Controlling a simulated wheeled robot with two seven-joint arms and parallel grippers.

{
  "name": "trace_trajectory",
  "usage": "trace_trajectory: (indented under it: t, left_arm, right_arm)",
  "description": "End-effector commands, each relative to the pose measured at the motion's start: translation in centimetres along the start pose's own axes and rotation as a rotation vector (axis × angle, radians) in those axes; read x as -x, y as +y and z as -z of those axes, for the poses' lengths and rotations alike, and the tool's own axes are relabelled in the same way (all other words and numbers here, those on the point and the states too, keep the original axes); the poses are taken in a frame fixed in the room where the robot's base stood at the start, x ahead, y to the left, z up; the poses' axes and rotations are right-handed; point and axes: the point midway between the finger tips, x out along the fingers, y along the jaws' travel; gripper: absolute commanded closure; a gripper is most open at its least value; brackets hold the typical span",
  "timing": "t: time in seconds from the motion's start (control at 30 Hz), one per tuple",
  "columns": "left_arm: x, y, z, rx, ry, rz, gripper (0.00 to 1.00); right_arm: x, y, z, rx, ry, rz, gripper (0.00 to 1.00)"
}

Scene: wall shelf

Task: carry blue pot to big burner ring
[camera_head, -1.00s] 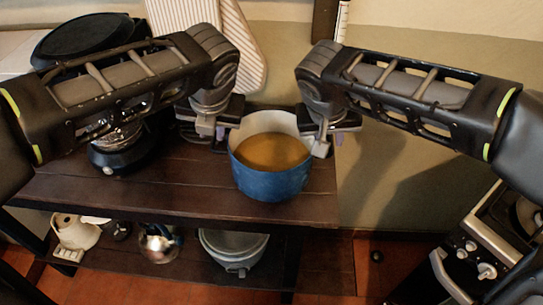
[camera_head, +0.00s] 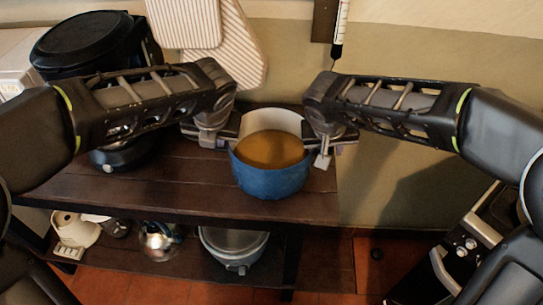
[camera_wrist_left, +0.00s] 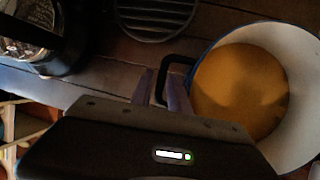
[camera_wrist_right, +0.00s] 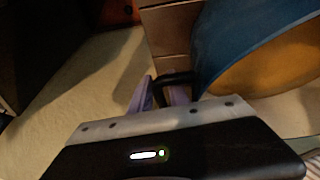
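The blue pot (camera_head: 270,182) with a pale inside and orange-brown contents is upright at the right end of the dark wooden shelf top. My left gripper (camera_wrist_left: 160,92) has its fingers on either side of the pot's left black handle and looks shut on it. My right gripper (camera_wrist_right: 160,95) has its fingers on either side of the other black handle and looks shut on it. In the head view, the left gripper (camera_head: 222,138) and right gripper (camera_head: 322,145) flank the pot. I cannot make out the big burner ring; my right arm covers much of the stove.
The stove's front with knobs (camera_head: 466,246) shows at the lower right. A black appliance (camera_head: 122,157) stands on the shelf's left part. A grey pot (camera_head: 232,250) sits on the lower shelf. The front of the shelf top (camera_head: 150,195) is clear.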

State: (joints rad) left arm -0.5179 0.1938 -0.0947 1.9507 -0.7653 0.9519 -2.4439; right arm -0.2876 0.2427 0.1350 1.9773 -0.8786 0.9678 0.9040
Motion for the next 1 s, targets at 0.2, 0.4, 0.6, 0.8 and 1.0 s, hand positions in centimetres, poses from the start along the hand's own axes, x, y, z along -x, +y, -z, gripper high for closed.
trace_trajectory:
  t: [0.2, 0.4, 0.6, 0.8, 1.0]
  left_arm:
    - [0.02, 0.02, 0.0, 0.0, 0.0, 0.0, 0.84]
    - [0.03, 0.02, 0.0, 0.0, 0.0, 0.0, 1.0]
    - [0.04, 0.02, -0.01, 0.0, 0.0, 0.0, 1.0]
    - [0.05, 0.02, -0.01, 0.0, 0.0, 0.0, 1.0]
    - [0.06, 0.01, -0.02, 0.0, 0.0, 0.0, 1.0]
  right_arm:
    - [0.02, 0.0, -0.01, 0.0, 0.0, 0.0, 0.84]
    - [0.04, 0.0, -0.01, 0.0, 0.0, 0.0, 1.0]
    - [0.05, -0.01, -0.01, 0.0, 0.0, 0.0, 1.0]
    - [0.07, -0.01, 0.0, 0.0, 0.0, 0.0, 1.0]
    - [0.08, -0.01, 0.0, 0.0, 0.0, 0.0, 1.0]
